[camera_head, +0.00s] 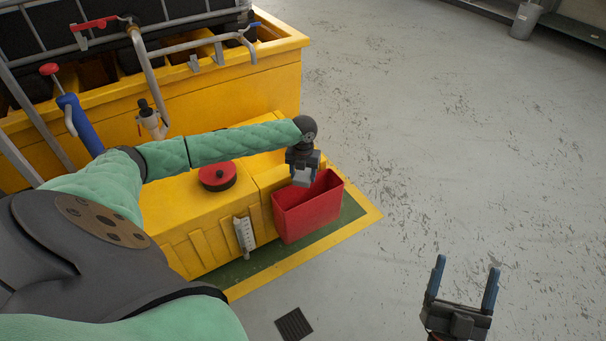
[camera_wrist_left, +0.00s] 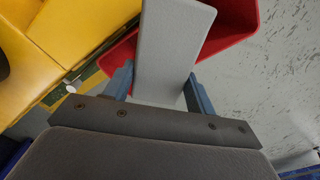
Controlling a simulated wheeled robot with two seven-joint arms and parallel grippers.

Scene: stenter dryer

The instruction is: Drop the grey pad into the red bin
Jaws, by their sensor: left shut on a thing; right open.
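The grey pad (camera_wrist_left: 174,50) is a light grey block between the two blue fingers of my left gripper (camera_wrist_left: 158,92) in the left wrist view. My left gripper (camera_head: 302,176) is shut on the pad, over the left part of the red bin's opening in the head view. The red bin (camera_head: 310,215) stands upright on the green and yellow floor area, against the yellow machine. In the left wrist view, the red bin (camera_wrist_left: 232,25) shows behind the pad, which hides part of it. My right gripper (camera_head: 462,285) is open and empty over the floor at the lower right.
The yellow machine housing (camera_head: 170,215) stands left of the bin, with a round red knob (camera_head: 217,176) on top. A grey bucket (camera_head: 525,20) stands far off. The floor at right is clear.

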